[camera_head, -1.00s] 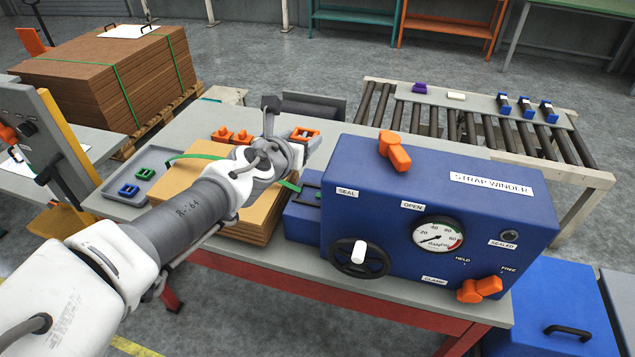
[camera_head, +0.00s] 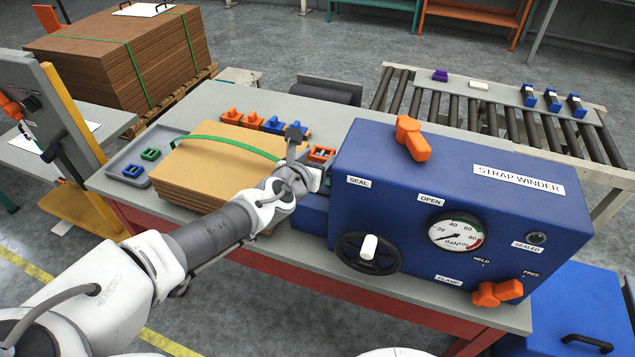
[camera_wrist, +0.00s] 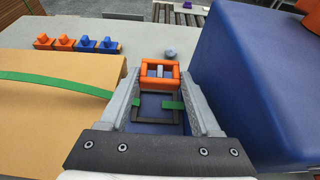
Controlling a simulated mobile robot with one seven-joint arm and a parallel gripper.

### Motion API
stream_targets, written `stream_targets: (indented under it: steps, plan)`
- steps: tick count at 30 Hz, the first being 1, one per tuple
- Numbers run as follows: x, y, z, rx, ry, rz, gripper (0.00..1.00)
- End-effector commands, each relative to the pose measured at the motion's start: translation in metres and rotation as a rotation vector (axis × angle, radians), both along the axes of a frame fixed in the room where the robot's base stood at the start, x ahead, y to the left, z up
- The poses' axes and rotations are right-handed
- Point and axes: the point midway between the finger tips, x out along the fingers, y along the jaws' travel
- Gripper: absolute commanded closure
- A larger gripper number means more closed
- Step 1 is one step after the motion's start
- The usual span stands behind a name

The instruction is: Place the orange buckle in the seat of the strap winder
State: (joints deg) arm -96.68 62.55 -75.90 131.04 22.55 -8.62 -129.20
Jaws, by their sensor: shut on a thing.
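The orange buckle (camera_head: 321,154), an open frame with a middle bar, shows just past my wrist in the head view. In the wrist view the buckle (camera_wrist: 162,70) sits between my fingertips. My gripper (camera_wrist: 162,82) is shut on it, one finger on each side. The seat (camera_wrist: 157,122) is a dark square frame on the blue block beside the strap winder (camera_head: 440,190). Green strap ends lie at its two sides. In the wrist view the buckle appears beyond the seat's far edge; its height above the seat cannot be told. My wrist hides the seat in the head view.
The winder's tall blue housing (camera_wrist: 255,90) stands close on my gripper's right. A cardboard stack (camera_head: 205,165) with a green strap (camera_head: 235,141) lies on the left. Orange and blue pieces (camera_head: 272,125) stand in a row behind. A grey tray (camera_head: 118,188) holds green and blue buckles.

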Motion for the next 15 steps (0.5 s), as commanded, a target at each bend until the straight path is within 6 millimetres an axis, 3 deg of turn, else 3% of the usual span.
stream_targets:
  steps: [15]
  plan:
    - [0.000,0.000,-0.059,-0.002,0.000,0.002,0.94]
